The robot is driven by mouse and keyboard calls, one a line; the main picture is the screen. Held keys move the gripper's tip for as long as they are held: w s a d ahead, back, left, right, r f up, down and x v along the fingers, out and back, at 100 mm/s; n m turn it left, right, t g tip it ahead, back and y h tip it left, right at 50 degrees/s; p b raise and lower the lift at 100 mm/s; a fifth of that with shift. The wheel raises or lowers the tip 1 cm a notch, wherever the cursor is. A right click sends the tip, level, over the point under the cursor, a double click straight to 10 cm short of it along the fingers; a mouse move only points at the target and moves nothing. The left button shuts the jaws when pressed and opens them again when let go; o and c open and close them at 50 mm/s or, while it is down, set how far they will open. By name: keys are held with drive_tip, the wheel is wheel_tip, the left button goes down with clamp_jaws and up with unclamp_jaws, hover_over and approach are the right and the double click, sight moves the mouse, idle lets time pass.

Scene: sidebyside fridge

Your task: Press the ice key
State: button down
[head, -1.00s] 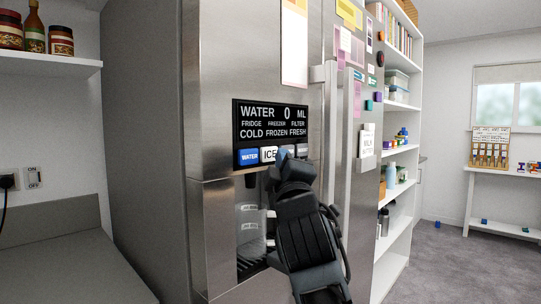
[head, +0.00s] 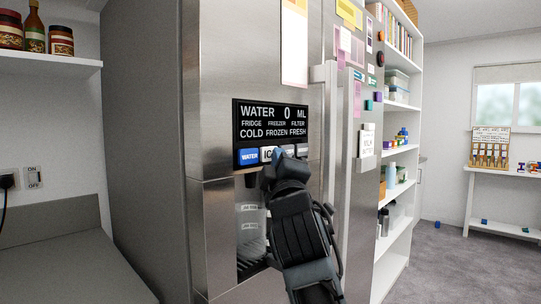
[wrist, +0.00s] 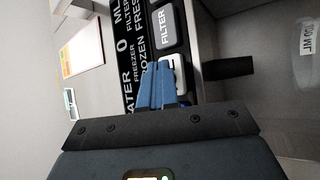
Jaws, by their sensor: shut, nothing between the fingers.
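The ice key (head: 266,155) is a white key on the fridge's black dispenser panel (head: 272,121). It sits just right of the blue water key (head: 249,156), and its right part is hidden behind my fingertips. My gripper (head: 278,153) is shut and empty, with its tips in front of the ice key's right side. In the wrist view the closed blue fingers (wrist: 160,84) overlap the white ice key (wrist: 173,70), beside the dark filter key (wrist: 166,26). I cannot tell whether the tips touch the key.
Below the keys is the dispenser recess, with a clear marked container (head: 249,222) inside. A vertical door handle (head: 328,140) stands just right of my gripper. A counter (head: 70,268) is at the left, and open shelves (head: 398,140) are at the right.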

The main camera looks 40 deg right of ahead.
drive_tip(key=shift+w, duration=0.2)
drive_tip(key=shift+s, duration=0.1)
idle(0.4)
drive_tip(key=shift+s+p, duration=0.4)
drive_tip(key=shift+s, duration=0.35)
drive_tip(key=shift+s+d+p, duration=0.1)
drive_tip(key=shift+s+p, duration=0.95)
drive_tip(key=shift+s, duration=1.45)
